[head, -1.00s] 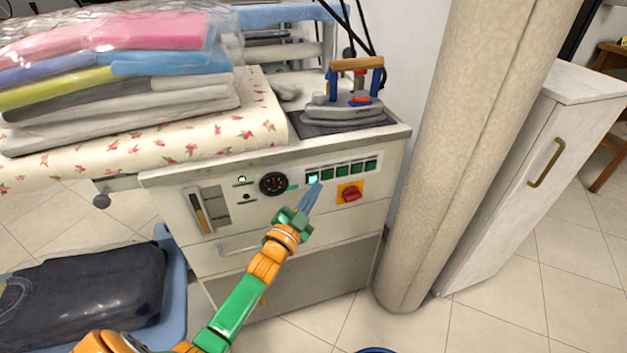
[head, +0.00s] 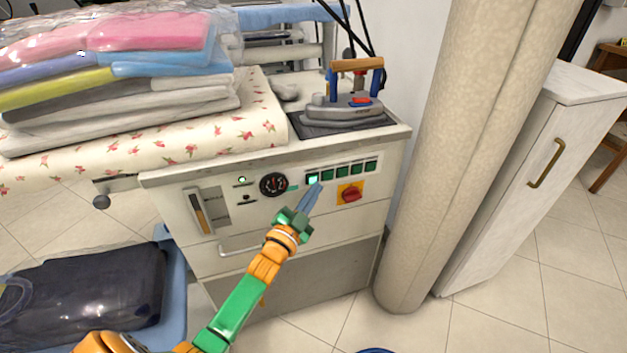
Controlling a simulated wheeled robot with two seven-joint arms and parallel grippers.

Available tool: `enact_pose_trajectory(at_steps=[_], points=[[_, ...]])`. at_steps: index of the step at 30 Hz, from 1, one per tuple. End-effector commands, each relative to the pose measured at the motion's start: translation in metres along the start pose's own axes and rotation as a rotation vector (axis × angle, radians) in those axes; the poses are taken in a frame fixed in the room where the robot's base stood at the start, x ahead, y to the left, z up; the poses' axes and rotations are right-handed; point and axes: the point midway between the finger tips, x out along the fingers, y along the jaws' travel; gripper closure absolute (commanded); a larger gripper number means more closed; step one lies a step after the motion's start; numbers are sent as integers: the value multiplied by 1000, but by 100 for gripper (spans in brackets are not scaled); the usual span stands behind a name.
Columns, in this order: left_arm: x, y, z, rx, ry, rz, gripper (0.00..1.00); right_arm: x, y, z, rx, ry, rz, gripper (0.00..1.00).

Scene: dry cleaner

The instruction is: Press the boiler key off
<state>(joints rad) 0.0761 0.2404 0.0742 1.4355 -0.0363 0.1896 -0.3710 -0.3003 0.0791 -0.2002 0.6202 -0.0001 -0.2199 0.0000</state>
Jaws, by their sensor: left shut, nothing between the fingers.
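A row of several green keys (head: 342,170) sits on the front panel of the white ironing station (head: 255,210). The leftmost key (head: 312,179) is lit brighter than the others. My left gripper (head: 316,188) is shut and empty, its blue fingertips just at the lower edge of that lit key. I cannot tell whether the tips touch it. A red rotary switch on a yellow plate (head: 350,193) sits below the keys, right of my fingers. A round black gauge (head: 273,184) and a small lit green lamp (head: 241,180) are to the left. My right gripper is not in view.
An iron (head: 345,105) rests on a dark pad on top of the station. Folded garments in plastic (head: 120,75) lie on the flowered board. A thick beige column (head: 450,150) stands close on the right. A blue bin with dark clothing (head: 175,290) is at lower left.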

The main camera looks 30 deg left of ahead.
Motion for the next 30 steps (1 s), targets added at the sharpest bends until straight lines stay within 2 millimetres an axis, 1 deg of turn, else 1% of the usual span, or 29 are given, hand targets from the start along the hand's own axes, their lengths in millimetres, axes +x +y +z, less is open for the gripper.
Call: enact_pose_trajectory(at_steps=[17,24,30], points=[[0,0,0,0,0,0,100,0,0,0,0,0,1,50],[6,-5,5,1,0,0,100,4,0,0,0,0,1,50],[6,-5,4,0,0,0,100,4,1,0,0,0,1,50]])
